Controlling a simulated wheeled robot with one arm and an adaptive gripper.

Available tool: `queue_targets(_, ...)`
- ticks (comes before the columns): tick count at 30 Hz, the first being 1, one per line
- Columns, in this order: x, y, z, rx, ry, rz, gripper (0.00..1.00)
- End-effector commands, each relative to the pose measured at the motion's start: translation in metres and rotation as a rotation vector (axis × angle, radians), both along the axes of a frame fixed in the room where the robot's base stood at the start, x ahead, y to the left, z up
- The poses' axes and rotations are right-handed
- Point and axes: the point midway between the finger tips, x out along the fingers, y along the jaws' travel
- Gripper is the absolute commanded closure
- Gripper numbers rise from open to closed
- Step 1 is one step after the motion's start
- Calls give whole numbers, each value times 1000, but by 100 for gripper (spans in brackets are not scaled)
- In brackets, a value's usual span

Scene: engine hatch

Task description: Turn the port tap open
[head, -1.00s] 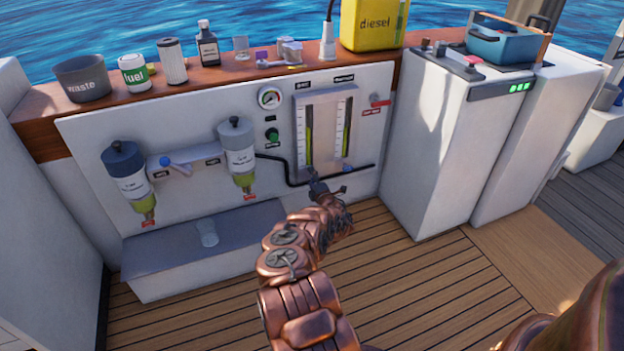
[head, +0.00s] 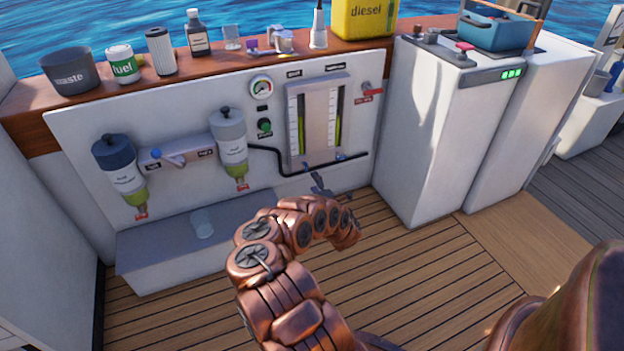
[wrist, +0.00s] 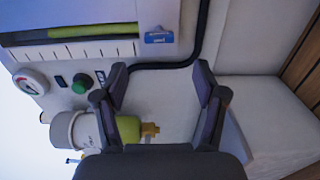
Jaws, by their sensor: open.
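The level-gauge panel (head: 318,115) has two upright sight tubes, with a small blue tap at the foot of each. The left one, by the dial, looks like the port tap (head: 308,167); its label is too small to read surely. In the wrist view, turned sideways, a blue tap piece (wrist: 158,38) sits at the end of a tube with a green column. My gripper (head: 322,184) is just below the panel in the head view. In the wrist view my gripper (wrist: 160,78) is open and empty, its fingers apart from the blue piece.
A black hose (head: 262,148) runs along the panel's foot. A green button (head: 265,127), a dial (head: 261,86) and a grey-topped filter (head: 229,140) are to the left. A red tap (head: 370,90) is upper right. A low white step (head: 185,240) juts out below; deck is clear.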

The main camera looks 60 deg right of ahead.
Motion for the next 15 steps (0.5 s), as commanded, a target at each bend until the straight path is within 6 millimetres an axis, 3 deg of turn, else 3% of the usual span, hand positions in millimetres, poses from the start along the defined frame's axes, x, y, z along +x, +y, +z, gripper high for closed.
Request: queue_targets(15,-14,9,1,-1,-2,0,29)
